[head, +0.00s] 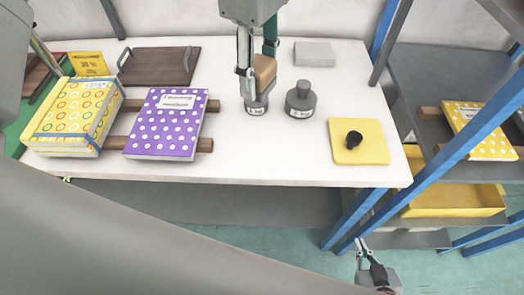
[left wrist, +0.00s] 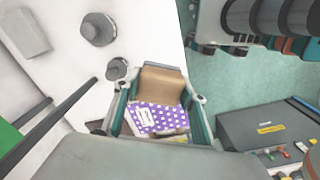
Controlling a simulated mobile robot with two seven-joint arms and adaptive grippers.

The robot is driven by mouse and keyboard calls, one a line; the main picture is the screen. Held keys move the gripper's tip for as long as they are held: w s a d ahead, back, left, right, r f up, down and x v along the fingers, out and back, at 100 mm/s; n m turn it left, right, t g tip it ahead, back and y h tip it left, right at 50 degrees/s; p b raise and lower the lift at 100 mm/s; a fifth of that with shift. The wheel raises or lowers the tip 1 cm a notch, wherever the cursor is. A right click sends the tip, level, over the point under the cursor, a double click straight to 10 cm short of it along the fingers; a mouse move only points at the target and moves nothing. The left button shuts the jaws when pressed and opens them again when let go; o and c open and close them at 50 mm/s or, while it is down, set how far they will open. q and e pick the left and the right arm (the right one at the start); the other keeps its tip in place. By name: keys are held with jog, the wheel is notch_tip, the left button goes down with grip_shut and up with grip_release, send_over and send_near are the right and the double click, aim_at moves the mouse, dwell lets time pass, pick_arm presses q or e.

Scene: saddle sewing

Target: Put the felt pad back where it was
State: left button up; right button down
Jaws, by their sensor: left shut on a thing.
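My left gripper (head: 255,78) is shut on a tan-brown block (head: 265,70) above the white table, close over the left grey weight (head: 257,106). In the left wrist view the tan block (left wrist: 162,84) sits between the fingers. I cannot tell which thing is the felt pad. A flat yellow pad (head: 375,152) with a small black knob (head: 354,139) on it lies at the table's right front. A flat grey slab (head: 314,54) lies at the back. My right gripper (head: 362,244) is low, beyond the table's front edge; its finger gap is too small to read.
A second grey weight (head: 300,100) stands right of the first. A purple dotted book (head: 165,125) and a patterned box (head: 75,115) rest over wooden bars at left. A dark tray (head: 160,67) lies behind them. Blue posts (head: 440,160) and a shelf stand right.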

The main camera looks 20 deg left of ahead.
aim_at(262, 153)
pick_arm(q)
jog(key=shift+d+r+n, duration=0.2)
jog(key=shift+d+n, duration=0.05)
jog(key=shift+n, duration=0.05)
jog(key=shift+s+f, duration=0.1)
jog(key=shift+f, duration=0.1)
notch_tip(262, 153, down, 20)
jog(key=shift+r+b, duration=0.25)
jog(key=shift+b, duration=0.05)
jog(key=shift+f, duration=0.2)
jog(key=o, duration=1.1)
jog(key=shift+r, duration=0.1)
